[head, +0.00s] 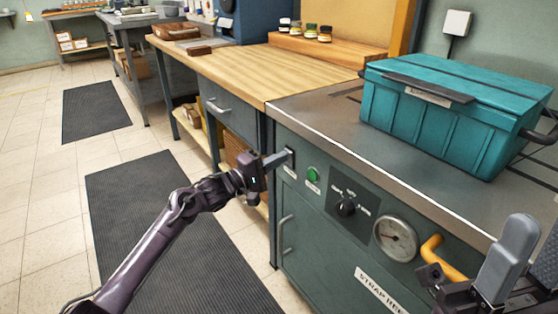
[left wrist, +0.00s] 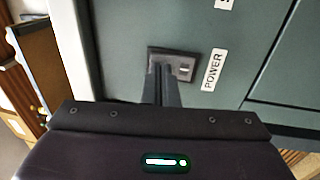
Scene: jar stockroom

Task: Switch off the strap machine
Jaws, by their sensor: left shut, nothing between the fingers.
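The strap machine (head: 312,225) is a dark green cabinet with a steel top and a label, partly hidden, beginning "STRAP RE". On its front, left end, is a small dark power switch (head: 290,163); the left wrist view shows its plate (left wrist: 186,69) beside a white POWER label (left wrist: 213,70). A green lamp (head: 313,174) sits right of it. My left gripper (head: 279,159) is shut and empty, its fingertips at the switch plate (left wrist: 160,68) and covering part of it. I cannot tell whether they touch. My right gripper (head: 508,262) is partly in view at the lower right.
The front also carries a black dial (head: 345,207), a round gauge (head: 395,238) and a yellow handle (head: 441,258). A teal box (head: 440,115) stands on the steel top. A wooden bench (head: 262,70) adjoins at left. The floor has dark mats (head: 150,215).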

